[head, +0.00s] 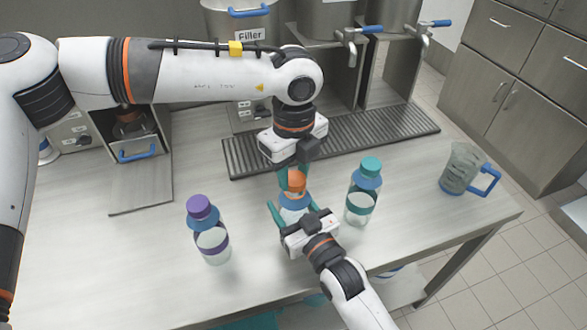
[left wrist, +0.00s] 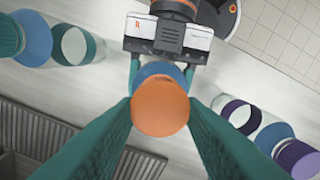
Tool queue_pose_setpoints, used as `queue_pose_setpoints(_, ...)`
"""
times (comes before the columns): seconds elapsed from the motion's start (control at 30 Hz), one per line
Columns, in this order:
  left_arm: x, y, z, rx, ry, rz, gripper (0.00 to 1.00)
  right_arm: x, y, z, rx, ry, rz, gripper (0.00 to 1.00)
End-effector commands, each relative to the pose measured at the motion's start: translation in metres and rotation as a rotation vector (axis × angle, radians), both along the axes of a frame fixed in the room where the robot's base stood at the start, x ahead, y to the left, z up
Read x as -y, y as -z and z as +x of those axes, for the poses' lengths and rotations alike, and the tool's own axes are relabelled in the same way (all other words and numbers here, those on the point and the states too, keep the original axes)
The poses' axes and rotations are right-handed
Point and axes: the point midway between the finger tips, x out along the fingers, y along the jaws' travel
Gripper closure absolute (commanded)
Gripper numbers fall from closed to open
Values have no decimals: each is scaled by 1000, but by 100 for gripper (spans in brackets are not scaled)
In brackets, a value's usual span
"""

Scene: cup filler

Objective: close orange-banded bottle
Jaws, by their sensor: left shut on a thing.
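The orange cap (head: 296,182) sits at the top of the orange-banded bottle (head: 293,202), which is upright with a blue shoulder. The left wrist view shows the cap (left wrist: 160,107) from above, over the blue shoulder (left wrist: 158,70). My left gripper (head: 291,178) points down and is shut on the cap. My right gripper (head: 291,214) comes in from the front, its teal fingers on both sides of the bottle body, shut on it. The orange band is hidden, and I cannot tell whether the cap is fully seated.
A purple-capped bottle (head: 208,231) stands to the left and a teal-capped bottle (head: 363,192) close to the right. A jug with a blue handle (head: 465,169) is near the table's right edge. A ribbed drip tray (head: 335,137) lies behind.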

Motion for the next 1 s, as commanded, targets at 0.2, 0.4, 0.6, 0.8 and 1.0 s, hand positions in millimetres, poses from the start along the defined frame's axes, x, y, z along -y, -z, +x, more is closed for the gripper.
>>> queue_pose_setpoints(0.2,0,3,0,0,0,0,85,0,0,0,0,0,0,80)
queue_pose_setpoints(0.4,0,7,0,-1,-1,-1,85,0,0,0,1,0,-1,80)
queue_pose_setpoints(0.6,0,11,0,-1,-1,-1,85,0,0,0,0,0,0,80)
queue_pose_setpoints(0.8,0,12,0,-1,54,-1,85,0,0,0,0,0,0,100)
queue_pose_setpoints(1.0,2,12,0,-1,430,-3,85,0,0,0,0,0,0,100)
